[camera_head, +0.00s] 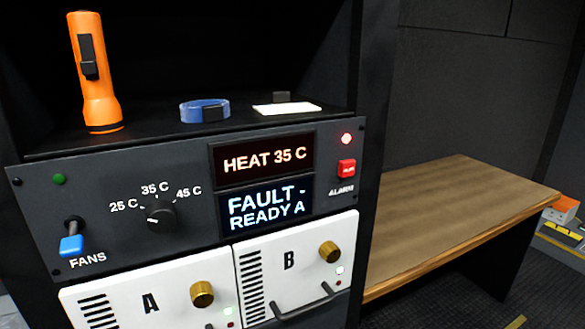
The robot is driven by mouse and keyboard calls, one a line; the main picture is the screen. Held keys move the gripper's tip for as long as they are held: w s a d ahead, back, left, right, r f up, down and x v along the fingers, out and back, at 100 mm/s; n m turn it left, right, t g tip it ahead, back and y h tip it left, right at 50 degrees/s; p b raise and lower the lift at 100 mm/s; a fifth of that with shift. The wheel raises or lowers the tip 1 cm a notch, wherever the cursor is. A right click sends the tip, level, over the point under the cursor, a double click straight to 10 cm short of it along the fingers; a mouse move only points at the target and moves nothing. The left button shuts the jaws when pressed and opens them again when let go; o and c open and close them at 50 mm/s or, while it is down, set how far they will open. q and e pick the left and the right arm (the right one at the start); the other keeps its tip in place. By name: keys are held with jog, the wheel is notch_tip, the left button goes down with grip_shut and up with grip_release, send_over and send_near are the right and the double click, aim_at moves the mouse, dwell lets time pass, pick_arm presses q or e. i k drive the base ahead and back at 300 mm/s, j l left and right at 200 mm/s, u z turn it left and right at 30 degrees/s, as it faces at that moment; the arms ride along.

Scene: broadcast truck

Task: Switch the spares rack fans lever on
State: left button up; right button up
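The fans lever (71,240) is a blue-tipped toggle on the left of the dark rack panel (110,175), above the white label FANS. Its blue tip hangs downward from a dark pivot. A green round lamp (59,179) sits above the lever; I cannot tell whether it is lit. Neither of my grippers is in the head view.
A dial (160,215), displays reading HEAT 35 C (264,159) and FAULT - READY A (266,205), and a red alarm button (346,169) share the panel. An orange flashlight (95,75) and blue tape roll (204,110) stand above. A wooden bench (440,205) is right.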

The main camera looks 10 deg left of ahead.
aim_at(71, 246)
jog(key=j+u, duration=0.1)
jog(key=u, duration=0.3)
jog(key=j+u, duration=0.1)
jog(key=u, duration=0.3)
jog(key=j+u, duration=0.1)
jog(key=u, duration=0.3)
jog(key=i+l, duration=0.05)
